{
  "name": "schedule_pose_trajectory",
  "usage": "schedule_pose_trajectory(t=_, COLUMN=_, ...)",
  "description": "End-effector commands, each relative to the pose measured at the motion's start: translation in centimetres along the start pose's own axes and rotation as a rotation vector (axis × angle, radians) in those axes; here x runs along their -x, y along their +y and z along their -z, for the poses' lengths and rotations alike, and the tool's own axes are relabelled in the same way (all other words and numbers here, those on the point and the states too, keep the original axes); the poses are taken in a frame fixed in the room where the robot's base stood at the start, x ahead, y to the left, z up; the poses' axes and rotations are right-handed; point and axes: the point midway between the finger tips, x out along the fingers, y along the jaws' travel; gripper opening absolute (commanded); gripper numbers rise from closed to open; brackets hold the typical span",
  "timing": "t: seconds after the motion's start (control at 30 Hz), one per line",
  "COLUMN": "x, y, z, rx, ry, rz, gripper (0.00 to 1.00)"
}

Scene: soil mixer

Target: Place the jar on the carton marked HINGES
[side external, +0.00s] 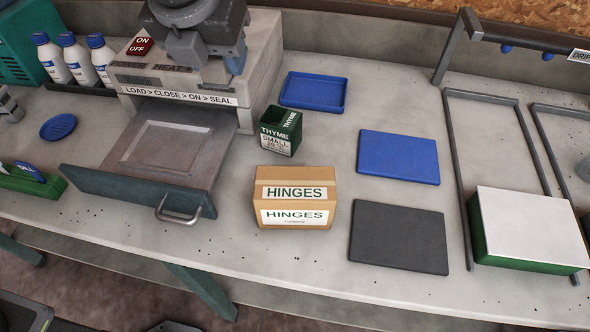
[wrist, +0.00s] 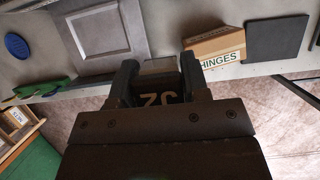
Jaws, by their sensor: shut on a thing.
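The carton marked HINGES (side external: 294,201) is a tan box with white labels, upright on the bench near its front edge. It also shows in the wrist view (wrist: 215,42), to the right of my gripper. My gripper (wrist: 158,68) shows only in the wrist view, near the bench's front edge. Its fingers are shut on the jar (wrist: 160,66), whose greyish top shows between them. White marks show lower down between the fingers; the rest of the jar is hidden. The jar is apart from the carton, and the carton's top is bare.
A green THYME pot (side external: 281,131) stands just behind the carton. A dark mat (side external: 398,236) and a blue mat (side external: 399,157) lie to its right. An open drawer with a handle (side external: 180,214) juts out to its left. A blue tray (side external: 314,92) lies behind.

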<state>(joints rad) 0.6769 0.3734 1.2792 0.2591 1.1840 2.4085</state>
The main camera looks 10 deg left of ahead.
Motion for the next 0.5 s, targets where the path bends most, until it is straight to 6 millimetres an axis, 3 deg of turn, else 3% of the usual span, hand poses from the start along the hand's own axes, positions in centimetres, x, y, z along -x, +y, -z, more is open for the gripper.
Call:
schedule_pose_trajectory(t=0.3, x=-3.8, y=0.0, z=1.6, rx=0.002, ry=0.003, rz=-0.004, gripper=0.18)
schedule_pose_trajectory(t=0.5, x=-5.4, y=-3.1, z=3.4, rx=-0.004, ry=0.004, rz=-0.003, gripper=0.18)
